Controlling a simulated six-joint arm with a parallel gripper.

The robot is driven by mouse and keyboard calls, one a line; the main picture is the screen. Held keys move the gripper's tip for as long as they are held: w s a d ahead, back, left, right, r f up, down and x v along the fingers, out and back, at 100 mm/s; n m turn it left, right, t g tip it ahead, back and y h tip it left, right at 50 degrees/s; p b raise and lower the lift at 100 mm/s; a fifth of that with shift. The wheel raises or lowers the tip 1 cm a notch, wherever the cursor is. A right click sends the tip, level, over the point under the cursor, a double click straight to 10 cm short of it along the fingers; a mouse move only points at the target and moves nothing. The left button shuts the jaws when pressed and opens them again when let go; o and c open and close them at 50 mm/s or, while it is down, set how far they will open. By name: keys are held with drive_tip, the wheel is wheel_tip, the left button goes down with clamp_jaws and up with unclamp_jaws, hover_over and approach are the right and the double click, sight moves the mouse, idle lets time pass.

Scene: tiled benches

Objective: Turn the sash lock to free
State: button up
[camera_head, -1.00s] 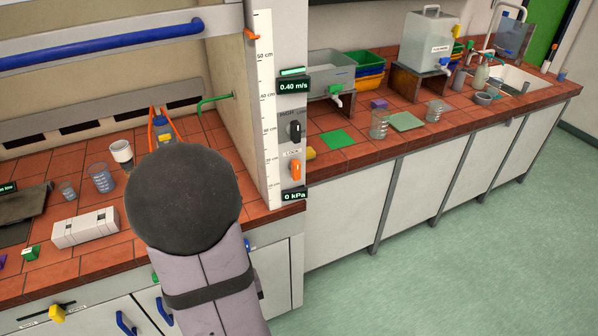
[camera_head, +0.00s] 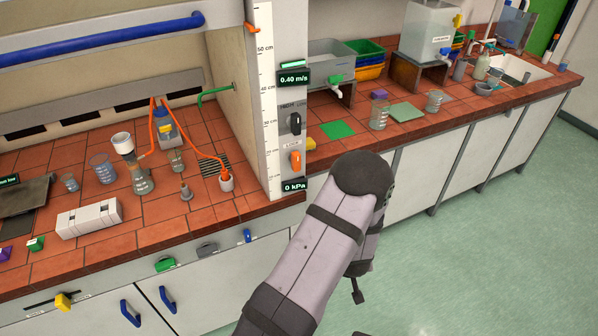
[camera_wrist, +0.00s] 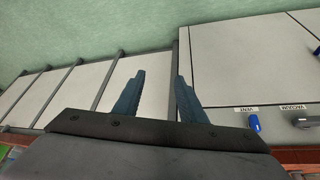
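The sash lock is an orange knob (camera_head: 296,160) under a small label that seems to read LOCK. It sits on the grey front post of the fume hood, below a black knob (camera_head: 295,124), and its handle looks roughly upright. My gripper (camera_wrist: 160,78) is open and empty, with two dark blue fingers apart in front of the cabinet fronts. In the head view my arm stands right of and below the lock and mostly hides the gripper. The lock is not in the wrist view.
The sash has a blue handle bar (camera_head: 100,40). Glassware, a white block (camera_head: 89,219) and an orange hose (camera_head: 207,156) are on the hood's tiled bench. Blue (camera_wrist: 254,122) and grey knobs show on the front panel. Floor space right of my arm is clear.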

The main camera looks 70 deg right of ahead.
drive_tip(key=w+d+r+n+t+h, duration=0.2)
drive_tip(key=w+d+r+t+h, duration=0.1)
drive_tip(key=w+d+r, duration=0.3)
drive_tip(key=n+t+h, duration=0.2)
drive_tip(key=t+h, duration=0.3)
drive_tip(key=t, duration=0.3)
approach(298, 163)
drive_tip(key=x, duration=0.2)
drive_tip(key=shift+p+x, duration=1.65)
drive_tip(key=shift+x, duration=1.25)
drive_tip(key=shift+w+d, duration=0.45)
drive_tip(key=shift+c, duration=0.4)
clamp_jaws()
